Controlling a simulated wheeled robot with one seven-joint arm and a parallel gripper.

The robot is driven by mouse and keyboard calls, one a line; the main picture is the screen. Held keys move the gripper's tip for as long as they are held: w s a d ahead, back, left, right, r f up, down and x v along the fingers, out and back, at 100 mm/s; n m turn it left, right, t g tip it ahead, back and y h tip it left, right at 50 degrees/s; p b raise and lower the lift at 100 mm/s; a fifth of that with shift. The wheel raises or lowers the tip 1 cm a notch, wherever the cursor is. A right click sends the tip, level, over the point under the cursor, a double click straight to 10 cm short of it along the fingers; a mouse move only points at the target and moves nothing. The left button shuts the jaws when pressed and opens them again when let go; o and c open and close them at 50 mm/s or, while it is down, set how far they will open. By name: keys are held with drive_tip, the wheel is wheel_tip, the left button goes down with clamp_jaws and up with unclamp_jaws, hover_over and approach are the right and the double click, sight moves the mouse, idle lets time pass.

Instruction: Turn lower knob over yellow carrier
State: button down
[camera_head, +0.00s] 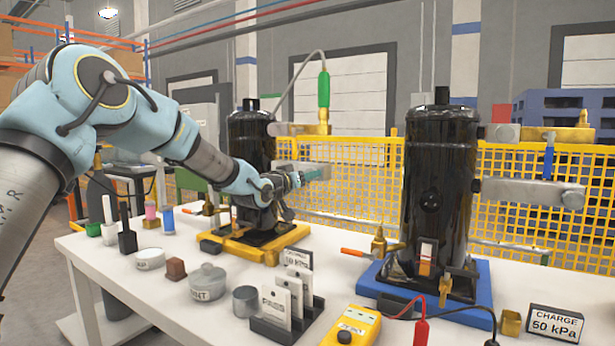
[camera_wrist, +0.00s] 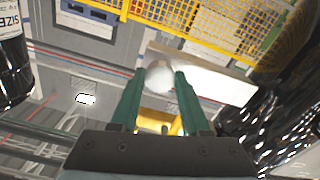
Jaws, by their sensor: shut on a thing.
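The yellow carrier (camera_head: 290,238) stands on the white table at the middle left, with a black compressor (camera_head: 250,140) upright on it. A grey horizontal bar (camera_head: 290,164) sticks out to the right of this compressor, below a brass fitting (camera_head: 300,129). My gripper (camera_head: 318,173) is at this bar's outer end, above and right of the carrier. In the wrist view the green fingers (camera_wrist: 160,76) are shut on a pale round knob (camera_wrist: 158,82) at the end of a light bar (camera_wrist: 205,80). The knob is hidden in the head view, and its turn angle cannot be told.
A second black compressor (camera_head: 437,180) stands on a blue carrier (camera_head: 480,285) at right, with its own bars and fittings. A yellow mesh fence (camera_head: 350,215) runs behind. Pots, tag cards (camera_head: 276,302) and a yellow meter (camera_head: 352,328) occupy the table front.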

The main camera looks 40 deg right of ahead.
drive_tip(key=shift+f, duration=0.1)
drive_tip(key=shift+c, duration=1.9)
unclamp_jaws()
drive_tip(key=shift+a, duration=0.1)
drive_tip(key=b+v, duration=0.1)
drive_tip(key=v, duration=0.9)
drive_tip(key=shift+a, duration=0.3)
drive_tip(key=shift+s, duration=0.1)
